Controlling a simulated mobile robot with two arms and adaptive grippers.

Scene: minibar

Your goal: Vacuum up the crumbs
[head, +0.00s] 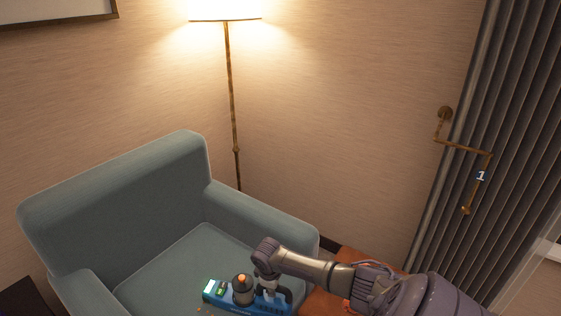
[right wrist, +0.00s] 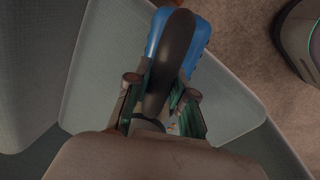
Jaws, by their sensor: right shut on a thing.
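A blue handheld vacuum (head: 249,304) with a dark handle is over the seat of the teal armchair (head: 160,270) in the head view. My right gripper (head: 268,282) is shut on its handle. The right wrist view shows the vacuum's blue body (right wrist: 203,48) and dark handle, with the fingers of my gripper (right wrist: 163,105) on both sides of the handle. Whether the vacuum touches the seat I cannot tell. My left gripper is not in view.
A lit floor lamp (head: 230,100) stands behind the chair. The chair's backrest and armrests border the seat. A brown wooden surface (head: 322,302) lies right of the chair, under my right arm. A dark pleated curtain (head: 500,140) hangs at the right.

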